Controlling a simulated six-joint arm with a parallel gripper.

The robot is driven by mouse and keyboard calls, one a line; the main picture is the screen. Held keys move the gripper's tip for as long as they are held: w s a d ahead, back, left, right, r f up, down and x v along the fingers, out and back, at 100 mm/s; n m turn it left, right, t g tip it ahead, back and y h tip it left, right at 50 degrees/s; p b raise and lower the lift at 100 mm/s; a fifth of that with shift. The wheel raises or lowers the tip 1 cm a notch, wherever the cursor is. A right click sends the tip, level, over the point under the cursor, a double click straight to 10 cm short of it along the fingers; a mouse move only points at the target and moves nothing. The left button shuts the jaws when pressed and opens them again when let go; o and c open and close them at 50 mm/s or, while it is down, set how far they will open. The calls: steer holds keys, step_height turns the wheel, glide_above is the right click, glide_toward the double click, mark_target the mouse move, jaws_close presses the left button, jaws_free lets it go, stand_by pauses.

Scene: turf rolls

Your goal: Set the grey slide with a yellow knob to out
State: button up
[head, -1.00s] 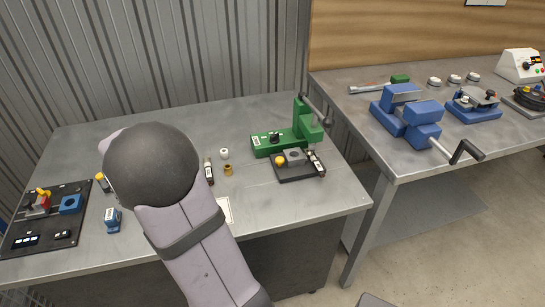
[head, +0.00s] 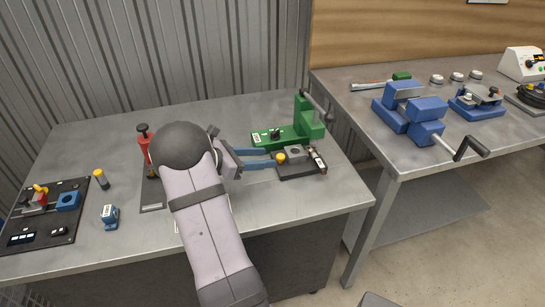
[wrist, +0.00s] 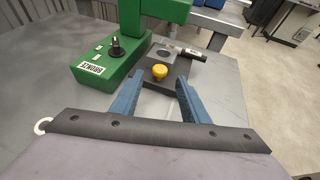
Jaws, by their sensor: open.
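The yellow knob (head: 281,157) sits at the left end of the grey slide (head: 296,152), on a dark base at the foot of the green press (head: 303,128). In the wrist view the knob (wrist: 160,72) shows with the slide's grey block and its round hole (wrist: 164,54) behind it. My gripper (head: 272,159) is open, its two blue fingers pointing at the knob from the left. In the wrist view the fingertips (wrist: 160,79) stand on either side of the knob's near side, with gaps visible. I cannot tell whether either finger touches it.
A red-handled device (head: 145,147) stands left of my arm. A black board (head: 42,220) and a small blue item (head: 110,215) are further left. A blue vise (head: 410,110) is on the right table.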

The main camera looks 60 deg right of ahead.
mark_target(277, 157)
steer(key=shift+x, duration=2.2)
